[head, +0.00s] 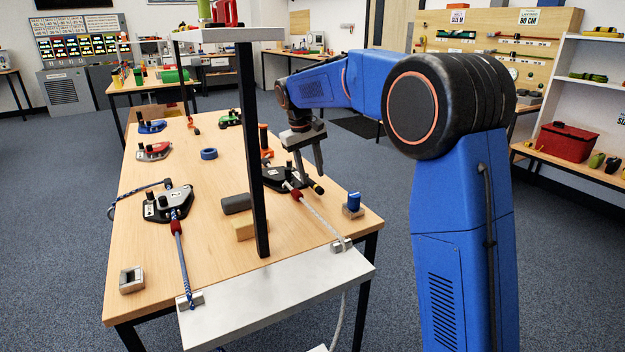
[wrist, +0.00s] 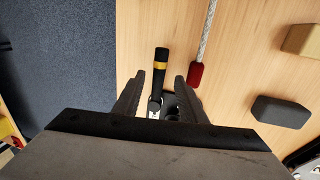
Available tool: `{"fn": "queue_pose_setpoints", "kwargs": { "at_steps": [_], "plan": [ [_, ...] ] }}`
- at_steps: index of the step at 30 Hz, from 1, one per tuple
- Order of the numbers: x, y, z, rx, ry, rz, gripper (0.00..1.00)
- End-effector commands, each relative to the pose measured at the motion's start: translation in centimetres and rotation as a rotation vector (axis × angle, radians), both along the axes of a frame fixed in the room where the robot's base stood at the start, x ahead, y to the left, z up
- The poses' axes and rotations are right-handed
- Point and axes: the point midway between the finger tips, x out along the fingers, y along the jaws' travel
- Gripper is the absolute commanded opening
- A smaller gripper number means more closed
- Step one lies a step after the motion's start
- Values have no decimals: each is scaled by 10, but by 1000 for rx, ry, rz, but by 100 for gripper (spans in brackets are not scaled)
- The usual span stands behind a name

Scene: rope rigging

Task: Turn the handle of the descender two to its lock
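A dark descender (head: 280,178) with a white rope sits on the right side of the table; another descender (head: 168,204) with a blue rope is at the left. I cannot read which one is number two. The right one's black handle with a yellow band (head: 316,187) points toward the table's right edge. It also shows in the wrist view (wrist: 161,62). My gripper (head: 311,172) is above this descender, fingers down. In the wrist view my gripper (wrist: 159,78) is open, its fingers on either side of the handle's line, with no visible contact. The descender's body is mostly hidden there.
A grey block (head: 236,203), a wooden block (head: 243,230) and a blue-topped item (head: 354,203) stand nearby. The white rope (head: 325,220) runs to a clamp on the front plate (head: 280,300).

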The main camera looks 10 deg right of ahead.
Motion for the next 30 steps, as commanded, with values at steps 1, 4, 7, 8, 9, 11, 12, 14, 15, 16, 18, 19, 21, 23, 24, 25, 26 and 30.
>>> {"fn": "queue_pose_setpoints", "kwargs": {
  "at_steps": [1, 4, 7, 8, 9, 11, 12, 14, 15, 16, 18, 19, 21, 23, 24, 25, 26, 30],
  "plan": [
    [0, 3, 10, 1, -4, 1, 38],
    [-1, 6, 30, 1, -3, 1, 38],
    [-2, 10, 50, 1, -3, 1, 38],
    [-3, 11, 56, 1, -3, 1, 38],
    [-3, 12, 63, 1, -2, 0, 38],
    [-3, 15, 75, 1, -3, 1, 38],
    [-4, 16, 83, 1, -3, 1, 38],
    [-5, 18, 94, 1, -2, 0, 38],
    [-5, 20, 101, 1, -3, 2, 38],
    [-6, 21, 105, 1, -2, 1, 38],
    [-6, 23, 116, 1, -2, 1, 38],
    [-6, 23, 119, 1, -2, 1, 38],
    [-7, 25, 127, 1, -2, 0, 38],
    [-7, 25, 131, 0, -1, 0, 38],
    [-8, 26, 133, 0, -1, 0, 38],
    [-8, 26, 135, 0, -1, 0, 38],
    [-8, 26, 136, 0, 0, 0, 38],
    [-8, 26, 137, 0, 0, 0, 38]
  ]
}}
